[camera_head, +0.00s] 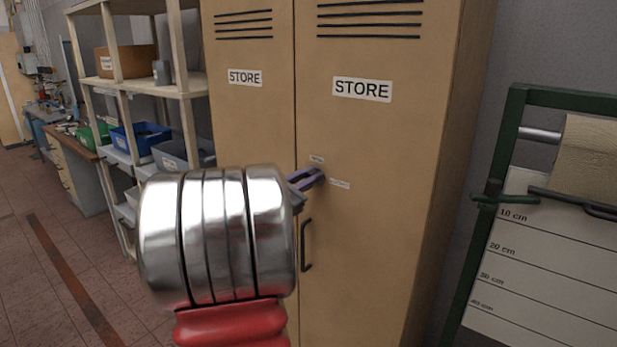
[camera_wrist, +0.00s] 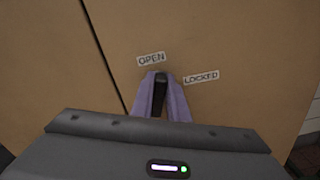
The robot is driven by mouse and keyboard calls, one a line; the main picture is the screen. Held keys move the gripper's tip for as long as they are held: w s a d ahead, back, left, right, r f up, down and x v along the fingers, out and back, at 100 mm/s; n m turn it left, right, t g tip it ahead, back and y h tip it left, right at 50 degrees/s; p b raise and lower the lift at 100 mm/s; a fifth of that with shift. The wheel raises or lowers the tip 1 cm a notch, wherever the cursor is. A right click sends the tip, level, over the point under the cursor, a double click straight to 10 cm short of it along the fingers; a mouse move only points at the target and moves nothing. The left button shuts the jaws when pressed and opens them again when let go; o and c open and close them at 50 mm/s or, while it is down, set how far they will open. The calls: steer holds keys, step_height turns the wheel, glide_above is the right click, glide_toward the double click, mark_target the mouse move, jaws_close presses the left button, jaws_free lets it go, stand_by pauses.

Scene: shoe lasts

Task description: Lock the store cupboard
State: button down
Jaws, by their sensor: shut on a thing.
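The tan store cupboard (camera_head: 375,140) has two doors, both flush at the front, with a STORE label on each. A small dark turn-knob (camera_wrist: 160,90) sits on the right door, close to the seam. My gripper (camera_head: 318,177) has its purple fingers shut on the knob from both sides; they also show in the wrist view (camera_wrist: 161,98). The OPEN label (camera_wrist: 151,58) is just above the knob, and the LOCKED label (camera_wrist: 201,77) is to its right. The knob's upper end lies just below the OPEN label; the fingers hide part of it.
A dark pull handle (camera_head: 306,245) is below the knob. A shelf unit (camera_head: 190,120) with bins stands at left. A green-framed stand (camera_head: 512,110) with a centimetre-marked board is at right. Bare tiled floor (camera_head: 45,260) shows at lower left.

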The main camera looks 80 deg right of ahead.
steer(key=m, duration=0.3)
steer(key=shift+s+a+f+m, duration=0.1)
steer(key=shift+s+f+m, duration=0.05)
steer(key=shift+m, duration=0.15)
steer(key=m, duration=0.3)
steer(key=shift+s+f+m, duration=0.15)
steer(key=shift+f+m, duration=0.1)
steer(key=shift+m, duration=0.05)
steer(key=shift+s+a+f+m, duration=0.1)
steer(key=shift+f+m, duration=0.1)
steer(key=shift+m, duration=0.85)
steer(key=shift+f+m, duration=0.15)
steer(key=shift+m, duration=0.95)
steer(key=shift+s+a+f+m, duration=0.1)
steer(key=shift+f+m, duration=0.1)
steer(key=shift+m, duration=0.85)
steer(key=c, duration=1.7)
jaws_free()
